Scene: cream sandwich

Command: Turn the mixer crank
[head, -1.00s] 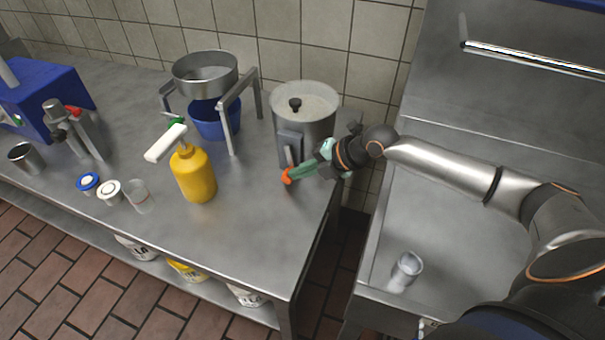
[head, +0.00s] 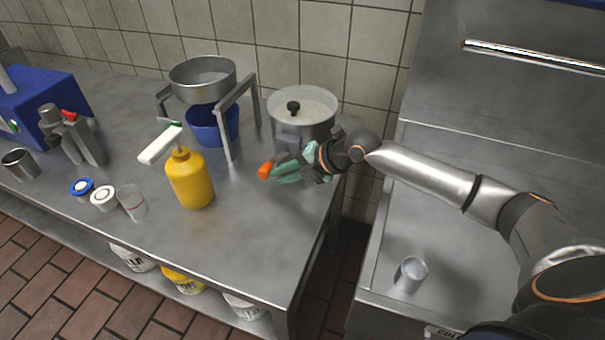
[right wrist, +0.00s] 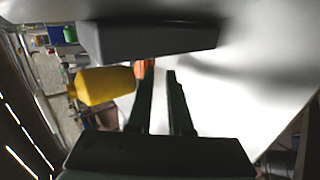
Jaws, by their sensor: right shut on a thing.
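The mixer (head: 318,122) is a grey metal drum with a pale top and a black knob, standing at the right end of the steel counter. Its orange crank handle (head: 265,170) sticks out in front, low beside the drum. My right gripper (head: 277,174) comes in from the right, its green fingers shut on the orange handle in front of the mixer. In the right wrist view the orange handle (right wrist: 143,69) shows at the fingertips, partly hidden by a finger. A dark grey block (right wrist: 150,38) lies close beyond them. My left gripper is out of view.
A yellow pump bottle (head: 190,180) stands left of the handle. Behind it a metal frame (head: 228,130) holds a round pan (head: 203,76) over a blue bowl (head: 208,128). The counter's right edge and a gap lie under my arm. Counter space in front of the handle is clear.

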